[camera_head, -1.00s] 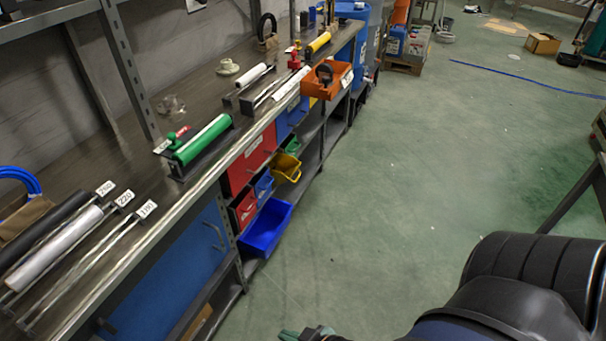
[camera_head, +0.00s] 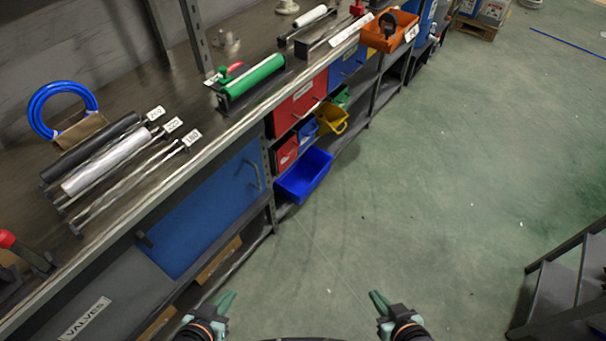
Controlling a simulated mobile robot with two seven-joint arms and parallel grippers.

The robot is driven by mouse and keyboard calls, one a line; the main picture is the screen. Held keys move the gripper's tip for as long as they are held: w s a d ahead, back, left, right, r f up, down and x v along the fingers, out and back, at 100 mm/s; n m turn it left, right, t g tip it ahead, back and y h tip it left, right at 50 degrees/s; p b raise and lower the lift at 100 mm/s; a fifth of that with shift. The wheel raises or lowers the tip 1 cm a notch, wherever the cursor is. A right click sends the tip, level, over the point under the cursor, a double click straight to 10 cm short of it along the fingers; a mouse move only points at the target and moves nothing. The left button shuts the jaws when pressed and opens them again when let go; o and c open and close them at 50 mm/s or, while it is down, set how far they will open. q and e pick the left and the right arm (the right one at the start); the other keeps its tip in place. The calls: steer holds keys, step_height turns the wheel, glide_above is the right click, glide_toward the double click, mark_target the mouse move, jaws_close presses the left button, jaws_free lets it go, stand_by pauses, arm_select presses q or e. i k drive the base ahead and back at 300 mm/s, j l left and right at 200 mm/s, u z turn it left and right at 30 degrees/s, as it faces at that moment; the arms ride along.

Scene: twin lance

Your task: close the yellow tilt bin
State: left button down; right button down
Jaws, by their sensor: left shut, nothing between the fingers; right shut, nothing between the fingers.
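The yellow tilt bin (camera_head: 333,119) is under the workbench, in the middle top of the view. It is tipped outward from the shelf front, with its open top showing. My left gripper (camera_head: 227,298) is at the bottom, left of centre, shut and empty. My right gripper (camera_head: 377,298) is at the bottom, right of centre, shut and empty. Both are well apart from the yellow bin and over the floor in the picture.
A blue bin (camera_head: 304,178) sticks out just nearer than the yellow one. Small red (camera_head: 286,153) and green (camera_head: 341,97) bins sit beside it. An orange bin (camera_head: 389,34) overhangs the bench edge. The green floor (camera_head: 440,190) is clear; grey steps (camera_head: 565,285) stand at right.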

mark_target(328, 116)
steer(key=i+l+u, duration=0.1)
steer(key=u, duration=0.35)
steer(key=l+u, duration=0.2)
steer(key=u, duration=0.3)
steer(key=i+l+u, duration=0.1)
steer(key=l+u, duration=0.15)
steer(key=l, duration=0.2)
steer(key=i+l+u, duration=0.2)
steer(key=l, duration=0.25)
steer(key=l+u, duration=0.15)
steer(key=l, duration=0.45)
steer(key=l+u, duration=0.15)
steer(key=l, duration=0.45)
steer(key=k+l+u, duration=0.15)
steer(key=l, duration=1.4)
steer(key=k+l, duration=0.15)
steer(key=l, duration=1.25)
steer(key=i+l, duration=0.15)
steer(key=l, duration=0.35)
steer(key=j+u, duration=0.05)
